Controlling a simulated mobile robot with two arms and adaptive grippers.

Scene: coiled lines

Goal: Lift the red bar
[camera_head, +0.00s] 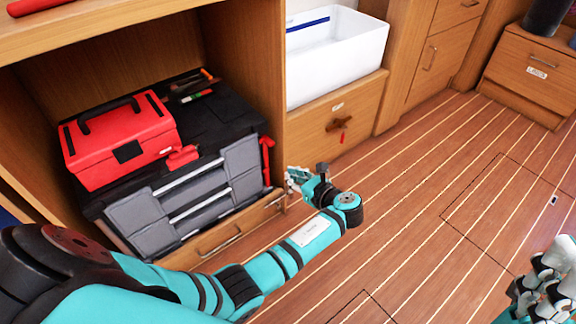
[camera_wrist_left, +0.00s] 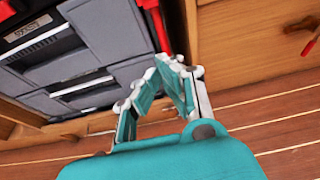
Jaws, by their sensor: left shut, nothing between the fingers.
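A red bar (camera_head: 267,160) stands upright at the right side of the grey-fronted black tool case (camera_head: 222,182), inside the wooden cabinet. It also shows in the left wrist view (camera_wrist_left: 158,26), at the top, just beyond the fingertips. My left gripper (camera_head: 291,179) is at the cabinet's right front edge, to the right of the bar and a little below it. In the left wrist view its fingers (camera_wrist_left: 174,68) come together with nothing between them. I cannot tell how far the tips are from the bar. My right gripper (camera_head: 540,284) is partly in view at the lower right, far from the bar.
A red toolbox (camera_head: 118,140) sits on the tool case. A white bin (camera_head: 335,60) stands on a wooden drawer unit with a red-tagged latch (camera_head: 341,126). Another red object (camera_head: 34,5) lies on the top shelf. The plank floor (camera_head: 420,190) is clear.

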